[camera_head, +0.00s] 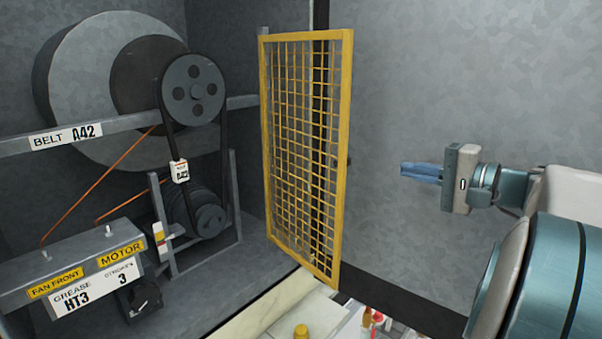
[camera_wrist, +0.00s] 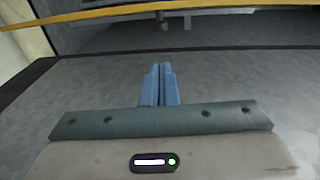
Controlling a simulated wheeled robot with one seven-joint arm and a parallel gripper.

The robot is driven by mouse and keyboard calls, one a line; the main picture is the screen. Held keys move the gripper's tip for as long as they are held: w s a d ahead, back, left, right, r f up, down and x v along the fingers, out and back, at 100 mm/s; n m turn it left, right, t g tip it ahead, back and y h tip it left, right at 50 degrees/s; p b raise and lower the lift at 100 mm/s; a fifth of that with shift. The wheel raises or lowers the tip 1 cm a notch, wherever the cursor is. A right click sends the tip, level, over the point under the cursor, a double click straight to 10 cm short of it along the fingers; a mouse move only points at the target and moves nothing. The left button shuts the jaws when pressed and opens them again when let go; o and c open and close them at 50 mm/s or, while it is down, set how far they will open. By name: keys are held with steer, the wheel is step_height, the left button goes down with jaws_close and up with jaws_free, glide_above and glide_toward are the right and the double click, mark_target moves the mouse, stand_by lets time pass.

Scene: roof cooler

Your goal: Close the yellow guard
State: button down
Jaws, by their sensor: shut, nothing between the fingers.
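The yellow guard (camera_head: 345,150) is a mesh panel in a yellow frame. A small dark knob (camera_wrist: 162,24) shows just below that bar. My gripper (camera_head: 403,170) is to the right of the guard, apart from it, with its blue fingers pointing left towards it. The fingers (camera_wrist: 160,72) are together with nothing between them.
The belt drive with its upper pulley (camera_head: 193,90) and motor (camera_head: 205,215) is left of the guard. A grease box (camera_head: 75,265) with labels stands at the lower left. Several small items, one a yellow-topped thing (camera_head: 301,331), lie at the bottom. Open space lies between guard and gripper.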

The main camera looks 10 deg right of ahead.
step_height(320, 180, down, 5)
steer(key=d+n+y, duration=0.1)
steer(key=d+y, duration=0.1)
steer(key=w+a+p, duration=0.5)
steer(key=a, duration=0.5)
steer(key=shift+w+f, duration=0.2)
steer(key=shift+w, duration=0.2)
steer(key=shift+a, duration=0.15)
steer(key=shift+s, duration=0.1)
